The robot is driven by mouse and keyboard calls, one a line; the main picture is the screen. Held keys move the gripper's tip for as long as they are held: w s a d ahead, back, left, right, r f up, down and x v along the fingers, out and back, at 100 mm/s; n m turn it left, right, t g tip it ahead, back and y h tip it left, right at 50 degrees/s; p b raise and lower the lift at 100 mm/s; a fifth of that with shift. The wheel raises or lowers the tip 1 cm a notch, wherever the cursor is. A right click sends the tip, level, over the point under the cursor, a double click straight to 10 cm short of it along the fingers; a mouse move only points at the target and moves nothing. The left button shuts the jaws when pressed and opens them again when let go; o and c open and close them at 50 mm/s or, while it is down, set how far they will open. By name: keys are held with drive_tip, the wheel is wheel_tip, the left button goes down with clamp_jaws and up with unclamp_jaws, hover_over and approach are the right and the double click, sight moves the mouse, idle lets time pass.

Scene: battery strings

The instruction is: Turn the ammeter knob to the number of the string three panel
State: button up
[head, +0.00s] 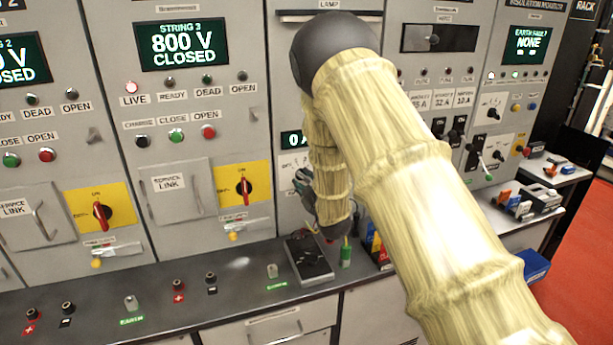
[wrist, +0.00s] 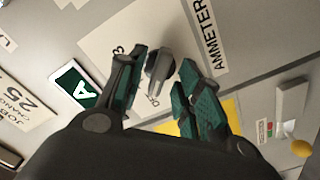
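The ammeter knob (wrist: 159,66) is a grey knob with a raised grip on a pale plate (wrist: 105,45), beside the AMMETER label (wrist: 210,38). My gripper (wrist: 165,76) is open, with one green-padded finger on each side of the knob. I cannot tell whether the fingers touch it. The narrow end of the grip lies toward the OFF mark (wrist: 153,100); a 3 (wrist: 118,50) shows left of the knob. In the head view the string three panel (head: 182,45) reads 800 V CLOSED, and the ammeter display (head: 292,140) shows 0; my arm hides the knob.
Below the panels, a bench ledge (head: 240,262) carries terminals and a dark handheld box (head: 308,260). Yellow-plated red switches (head: 243,186) are left of my gripper.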

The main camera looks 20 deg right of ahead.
drive_tip(key=shift+w, duration=0.55)
drive_tip(key=shift+d, duration=0.1)
clamp_jaws()
